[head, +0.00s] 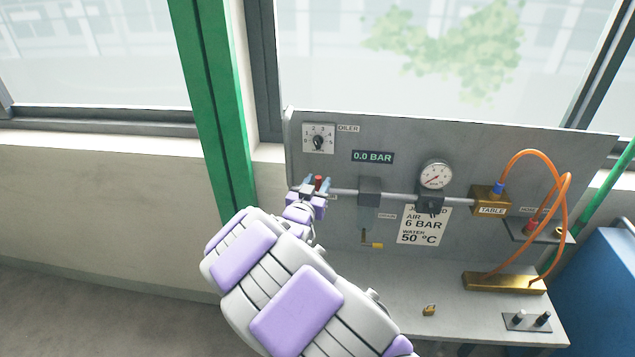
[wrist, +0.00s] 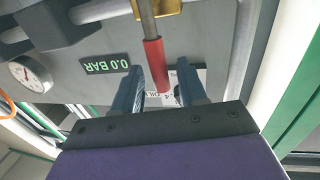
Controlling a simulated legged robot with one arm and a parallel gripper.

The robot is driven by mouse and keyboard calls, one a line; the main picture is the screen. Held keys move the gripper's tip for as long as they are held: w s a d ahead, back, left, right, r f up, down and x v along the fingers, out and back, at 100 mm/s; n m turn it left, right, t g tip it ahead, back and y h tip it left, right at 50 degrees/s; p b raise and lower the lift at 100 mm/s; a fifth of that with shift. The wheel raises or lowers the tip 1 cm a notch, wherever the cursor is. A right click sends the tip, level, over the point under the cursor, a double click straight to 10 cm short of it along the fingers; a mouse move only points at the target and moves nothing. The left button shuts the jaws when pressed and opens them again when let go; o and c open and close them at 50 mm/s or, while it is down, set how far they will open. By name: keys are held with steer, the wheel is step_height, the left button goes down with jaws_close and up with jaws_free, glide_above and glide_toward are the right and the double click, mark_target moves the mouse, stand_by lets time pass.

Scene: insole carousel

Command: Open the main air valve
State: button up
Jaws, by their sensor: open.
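The main air valve has a red lever handle (wrist: 153,62) on a metal stem below a brass body (wrist: 160,8) in the wrist view. In the head view the red handle (head: 318,182) shows small at the left end of the grey pipe, partly hidden by my gripper. My gripper (wrist: 159,66) is open, with one blue finger on each side of the handle's end; gaps show on both sides, and I cannot tell the exact depth. In the head view my gripper (head: 317,186) is at the panel's left side. The digital display (head: 373,157) reads 0.0 BAR.
A round gauge (head: 436,175) and a grey block (head: 370,191) sit along the pipe. A yellow-tipped lever (head: 373,244) hangs below. Orange hoses (head: 566,215) loop at the right above the bench (head: 400,290). A green post (head: 215,100) stands left of the panel.

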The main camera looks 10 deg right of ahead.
steer(key=shift+w+d, duration=0.35)
steer(key=shift+w, duration=0.3)
steer(key=shift+a, duration=0.2)
steer(key=shift+d, duration=0.1)
jaws_close()
